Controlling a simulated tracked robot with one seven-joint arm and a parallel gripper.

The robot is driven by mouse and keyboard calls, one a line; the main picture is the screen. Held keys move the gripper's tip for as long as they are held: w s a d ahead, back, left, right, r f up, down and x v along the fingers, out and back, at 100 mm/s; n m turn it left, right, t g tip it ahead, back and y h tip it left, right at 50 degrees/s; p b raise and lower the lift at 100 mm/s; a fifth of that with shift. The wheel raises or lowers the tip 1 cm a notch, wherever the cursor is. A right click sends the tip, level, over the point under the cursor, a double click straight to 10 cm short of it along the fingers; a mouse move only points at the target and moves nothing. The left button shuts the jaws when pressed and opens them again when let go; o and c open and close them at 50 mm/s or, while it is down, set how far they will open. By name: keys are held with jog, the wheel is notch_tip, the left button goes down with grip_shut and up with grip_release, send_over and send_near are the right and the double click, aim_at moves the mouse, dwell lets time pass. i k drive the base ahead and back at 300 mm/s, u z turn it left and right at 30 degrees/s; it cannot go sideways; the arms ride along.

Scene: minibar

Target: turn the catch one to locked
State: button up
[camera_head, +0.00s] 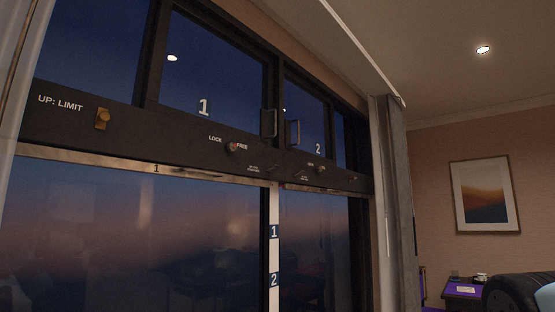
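Catch one (232,147) is a small round knob with a reddish face on the dark window rail, below the pane marked 1. The words LOCK and FREE stand to its upper left and right. It is too small to tell which word it points to. A similar catch two (320,169) sits farther right, below the pane marked 2. My gripper is not in view, so its state and distance from the catch are hidden.
A brass fitting (103,119) by the words UP: LIMIT is at the rail's left. Two upright handles, the left (268,122) and right (293,133), stand above the rail. A grey curtain (389,190) hangs right. A dark rounded shape, possibly mine, fills the lower right corner.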

aim_at(150, 96)
jog(key=z, duration=0.05)
jog(key=i, duration=0.85)
jog(key=u, duration=0.25)
